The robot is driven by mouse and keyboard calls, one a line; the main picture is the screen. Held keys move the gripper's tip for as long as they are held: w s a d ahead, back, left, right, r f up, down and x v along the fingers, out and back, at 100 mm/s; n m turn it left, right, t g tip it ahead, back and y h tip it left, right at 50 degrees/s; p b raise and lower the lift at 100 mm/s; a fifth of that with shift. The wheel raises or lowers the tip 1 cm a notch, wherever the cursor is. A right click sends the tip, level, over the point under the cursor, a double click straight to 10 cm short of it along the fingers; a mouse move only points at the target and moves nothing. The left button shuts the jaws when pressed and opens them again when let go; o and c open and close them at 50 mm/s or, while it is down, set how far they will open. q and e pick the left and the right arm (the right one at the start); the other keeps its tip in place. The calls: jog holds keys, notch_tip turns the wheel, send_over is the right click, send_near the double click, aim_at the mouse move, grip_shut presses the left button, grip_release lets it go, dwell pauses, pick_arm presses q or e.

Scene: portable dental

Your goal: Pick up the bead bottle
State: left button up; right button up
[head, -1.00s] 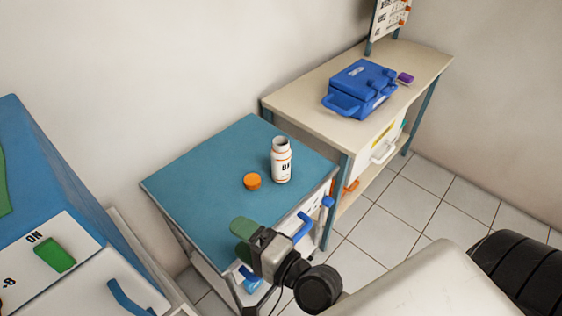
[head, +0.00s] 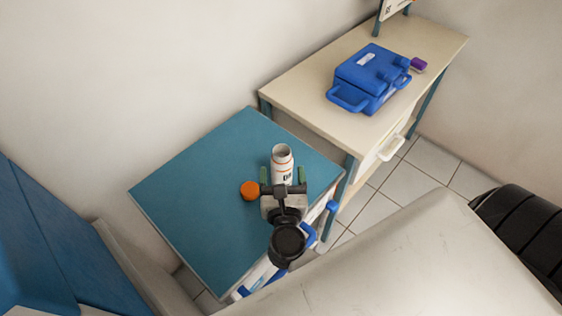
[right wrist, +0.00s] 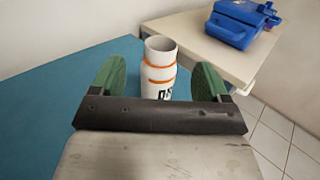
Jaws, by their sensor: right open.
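The bead bottle (head: 282,163) is white with orange bands and dark lettering. It stands upright and uncapped on the blue cart top (head: 190,190). An orange cap (head: 250,190) lies on the cart just left of it. My right gripper (head: 284,178) is open, its green fingers on either side of the bottle's lower part in the head view. In the right wrist view the bottle (right wrist: 160,72) shows between and beyond the two green fingers (right wrist: 160,82). I cannot tell whether they touch it; its base is hidden. My left gripper is not in view.
A beige table (head: 300,94) behind and to the right holds a blue case (head: 368,78) and a small purple object (head: 418,65). The cart's left and back area is clear. Blue handles (head: 330,218) stick out at the cart's right side.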

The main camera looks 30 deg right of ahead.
aim_at(282, 159)
jog(key=x, duration=0.2)
jog(key=shift+w+d+p, duration=0.25)
jog(key=shift+w+p, duration=0.05)
jog(key=p+x, duration=0.1)
jog(key=x, duration=0.3)
jog(key=shift+w+d+f+p, duration=0.1)
jog(key=shift+w+f+p, duration=0.1)
jog(key=shift+p, duration=0.15)
jog(key=shift+w+d+f, duration=0.1)
jog(key=shift+w, duration=0.1)
jog(key=shift+c, duration=1.6)
jog(key=c, duration=1)
grip_shut()
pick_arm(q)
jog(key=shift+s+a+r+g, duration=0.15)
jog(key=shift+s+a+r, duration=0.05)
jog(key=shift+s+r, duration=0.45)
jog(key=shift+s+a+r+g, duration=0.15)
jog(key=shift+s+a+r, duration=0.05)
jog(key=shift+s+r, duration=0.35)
